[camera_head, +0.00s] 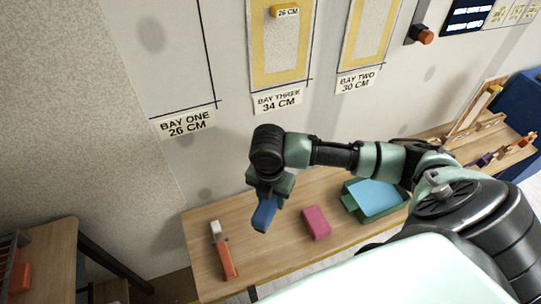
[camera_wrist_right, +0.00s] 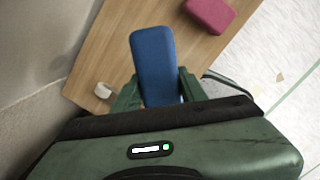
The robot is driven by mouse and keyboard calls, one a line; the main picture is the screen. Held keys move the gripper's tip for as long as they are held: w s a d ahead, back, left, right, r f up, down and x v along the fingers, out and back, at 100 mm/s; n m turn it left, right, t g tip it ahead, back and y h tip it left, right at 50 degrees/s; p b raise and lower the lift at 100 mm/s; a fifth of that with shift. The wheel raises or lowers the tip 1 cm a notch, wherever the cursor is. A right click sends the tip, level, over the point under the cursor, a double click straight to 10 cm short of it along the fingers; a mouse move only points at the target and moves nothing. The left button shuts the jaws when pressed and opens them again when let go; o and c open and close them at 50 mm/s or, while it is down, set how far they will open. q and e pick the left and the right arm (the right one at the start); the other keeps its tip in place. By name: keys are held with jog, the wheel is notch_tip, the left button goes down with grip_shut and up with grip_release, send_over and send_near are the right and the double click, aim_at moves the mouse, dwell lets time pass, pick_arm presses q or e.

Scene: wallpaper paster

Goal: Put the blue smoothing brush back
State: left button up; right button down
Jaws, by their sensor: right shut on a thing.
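The blue smoothing brush (camera_head: 265,215) is held in my right gripper (camera_head: 268,196), above the wooden table. In the right wrist view the blue brush (camera_wrist_right: 154,60) sits between the two green fingers of my right gripper (camera_wrist_right: 155,88), which is shut on it. The brush looks clear of the tabletop, pointing down and away from the gripper. My left gripper is not in view.
The wooden table (camera_head: 203,250) carries an orange-handled tool (camera_head: 224,255) at left, a pink block (camera_head: 316,223) and a green tray (camera_head: 351,203) with a light blue inside. Wall bays hang behind. A rack of tools (camera_head: 478,145) stands at right.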

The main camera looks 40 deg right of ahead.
notch_tip(320, 180, down, 18)
jog(key=shift+r+b, duration=0.15)
jog(key=shift+b, duration=0.2)
jog(key=c, duration=0.8)
grip_release()
jog(key=r, duration=1.2)
jog(key=shift+s+a+p, duration=0.25)
jog(key=shift+a+p, duration=0.15)
